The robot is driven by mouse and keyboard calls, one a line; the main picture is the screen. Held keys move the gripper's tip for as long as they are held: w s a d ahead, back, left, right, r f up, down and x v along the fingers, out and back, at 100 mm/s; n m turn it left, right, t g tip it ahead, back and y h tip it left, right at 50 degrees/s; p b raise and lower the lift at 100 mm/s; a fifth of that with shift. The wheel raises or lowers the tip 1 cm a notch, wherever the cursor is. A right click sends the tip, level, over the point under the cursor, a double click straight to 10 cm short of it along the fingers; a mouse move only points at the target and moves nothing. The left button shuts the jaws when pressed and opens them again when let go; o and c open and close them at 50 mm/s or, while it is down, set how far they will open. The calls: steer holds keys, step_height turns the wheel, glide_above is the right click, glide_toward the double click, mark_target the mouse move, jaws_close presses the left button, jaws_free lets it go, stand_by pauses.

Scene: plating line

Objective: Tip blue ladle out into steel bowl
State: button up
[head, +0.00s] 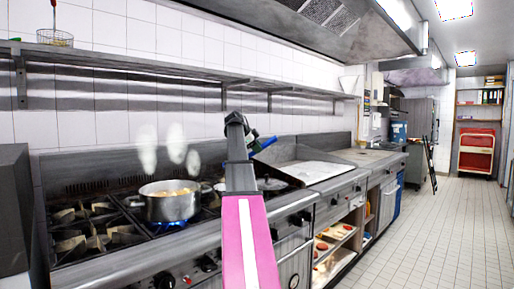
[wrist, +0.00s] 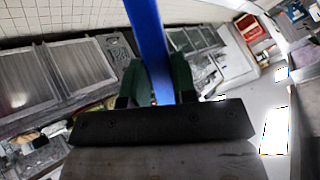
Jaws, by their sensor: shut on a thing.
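My gripper (wrist: 158,82) is shut on the blue handle of the ladle (wrist: 148,35), which stands between its two green fingers in the wrist view. In the head view my gripper (head: 250,140) is raised above the range, and a short piece of the blue ladle (head: 264,145) sticks out to its right. The ladle's cup and anything in it cannot be seen. I cannot make out a steel bowl for certain. A round metal vessel (head: 272,184) is partly hidden behind my arm on the cooktop.
A steaming steel pot (head: 168,207) with yellowish contents stands on a lit burner left of my arm. A wall shelf (head: 200,75) runs behind. A flat griddle (head: 318,171) lies to the right. The tiled aisle (head: 440,235) is clear.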

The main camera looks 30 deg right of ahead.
steer(key=s+a+f+m+t+h, duration=0.3)
steer(key=s+f+t+h, duration=0.3)
steer(key=f, duration=0.2)
steer(key=shift+a+m, duration=0.25)
steer(key=shift+m, duration=0.55)
stand_by(0.3)
steer(key=shift+w, duration=0.1)
stand_by(0.7)
